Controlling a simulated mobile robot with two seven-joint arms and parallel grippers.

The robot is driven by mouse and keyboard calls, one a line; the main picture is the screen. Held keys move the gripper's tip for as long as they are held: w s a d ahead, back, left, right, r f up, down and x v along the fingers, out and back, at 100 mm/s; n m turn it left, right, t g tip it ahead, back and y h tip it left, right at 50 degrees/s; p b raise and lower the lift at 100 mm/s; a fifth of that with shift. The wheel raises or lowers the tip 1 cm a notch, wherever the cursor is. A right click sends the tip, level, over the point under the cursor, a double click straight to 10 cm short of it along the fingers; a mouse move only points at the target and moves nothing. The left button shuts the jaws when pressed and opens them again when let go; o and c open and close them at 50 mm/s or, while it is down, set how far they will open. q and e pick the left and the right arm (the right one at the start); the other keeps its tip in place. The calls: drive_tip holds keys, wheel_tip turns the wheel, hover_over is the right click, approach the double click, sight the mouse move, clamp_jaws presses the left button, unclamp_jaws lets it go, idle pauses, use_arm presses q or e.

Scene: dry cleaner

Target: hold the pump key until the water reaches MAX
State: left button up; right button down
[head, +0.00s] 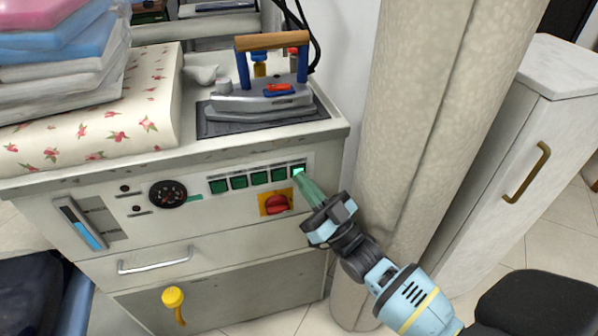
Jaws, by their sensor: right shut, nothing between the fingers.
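The ironing station's front panel (230,164) carries a row of several green keys. The rightmost key (299,168) looks brighter than the others. My right gripper (299,175) is shut, with its green fingertips at this key; they appear to touch it, and partly cover it. How far the key is pressed cannot be told. The water gauge (82,224) is a slanted tube at the panel's left, with blue water in its lower part and a pale part above. Its markings are too small to read. My left gripper is not in view.
A red rotary switch (276,204) on a yellow plate sits just below the keys. A dial (168,194) is left of them. An iron (262,100) stands on top, beside a floral pad (90,125) with folded packs. A beige column (410,130) stands close on the right.

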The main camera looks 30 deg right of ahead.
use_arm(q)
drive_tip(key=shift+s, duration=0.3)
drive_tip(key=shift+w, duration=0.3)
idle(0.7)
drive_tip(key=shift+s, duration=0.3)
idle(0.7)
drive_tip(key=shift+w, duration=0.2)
use_arm(e)
drive_tip(key=shift+s, duration=0.1)
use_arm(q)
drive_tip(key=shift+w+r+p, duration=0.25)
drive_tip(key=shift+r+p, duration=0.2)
use_arm(e)
drive_tip(key=shift+s+a, duration=0.2)
drive_tip(key=shift+s, duration=0.45)
